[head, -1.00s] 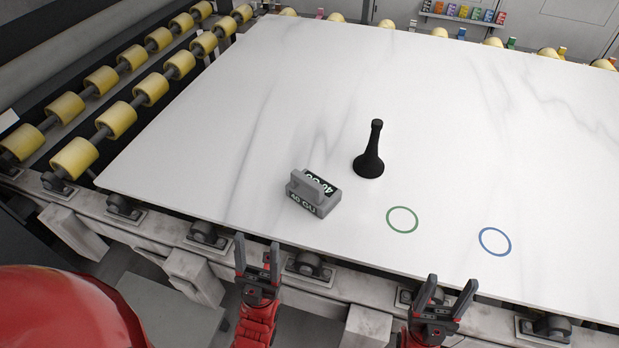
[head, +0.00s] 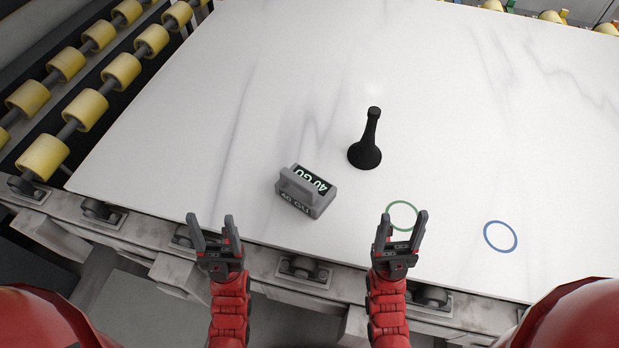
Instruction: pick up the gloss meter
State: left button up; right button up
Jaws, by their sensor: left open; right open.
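The gloss meter (head: 308,196) is a small grey block with a handle on top and a dark display reading "40 GU". It lies on the white stone slab (head: 250,90), near the front edge and left of the green ring. My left gripper (head: 214,222) is open and empty at the slab's front edge, left of the gloss meter and apart from it. My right gripper (head: 404,222) is open and empty, right of the gloss meter, its fingers overlapping the lower part of the green ring in view.
A black flared tool (head: 366,142) stands upright behind and right of the gloss meter. A green ring (head: 403,205) and a blue ring (head: 500,236) are marked on the slab. Yellow rollers (head: 88,108) line the left. The slab's far part is clear.

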aim_at(310, 192)
jog(key=u, duration=0.45)
jog(key=l+u, duration=0.1)
jog(key=u, duration=0.3)
jog(key=l+u, duration=0.1)
jog(key=u, duration=0.75)
jog(key=l+u, duration=0.1)
jog(key=u, duration=0.75)
jog(key=k+u, duration=0.1)
jog(key=u, duration=0.35)
jog(key=z, duration=2.65)
jog(key=l+z, duration=0.2)
jog(key=l, duration=0.4)
